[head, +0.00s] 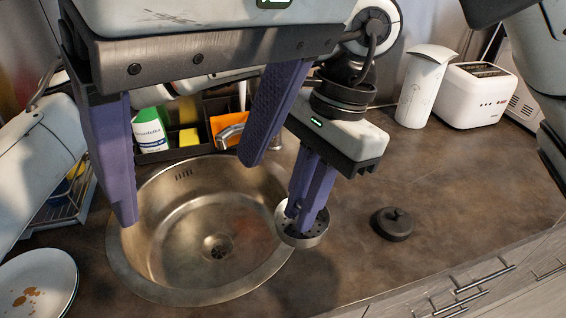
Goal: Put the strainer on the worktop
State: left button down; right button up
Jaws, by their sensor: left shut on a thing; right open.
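The strainer (301,237) is a round, shallow metal disc with small holes. My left gripper (310,208) is shut on it and holds it near the right rim of the sink (165,285). I cannot tell whether the strainer touches the rim or hangs above it. The brown worktop (450,185) spreads to the right of the sink. My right gripper (190,180) is open and empty, large in the foreground above the sink, with its two purple fingers wide apart.
A dark lid-like object with a knob (393,223) lies on the worktop right of the strainer. A caddy (195,135) with a bottle and sponges stands behind the sink near the faucet (231,133). A white canister (422,85) and toaster (478,95) stand at the back right. Plates (40,285) are at lower left.

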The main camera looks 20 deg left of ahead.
jog(key=w+d+f+m+t+h, duration=0.1)
jog(key=w+f+m+h, duration=0.1)
jog(key=f+m, duration=0.3)
jog(key=w+d+f+m+t+h, duration=0.1)
jog(key=w+d+f+m, duration=0.1)
jog(key=w+f+m, duration=0.2)
jog(key=w+d+f+m+t+h, duration=0.2)
jog(key=w+f+m, duration=0.3)
jog(key=f, duration=0.4)
jog(key=shift+d+m+h, duration=0.15)
jog(key=shift+m+h, duration=0.15)
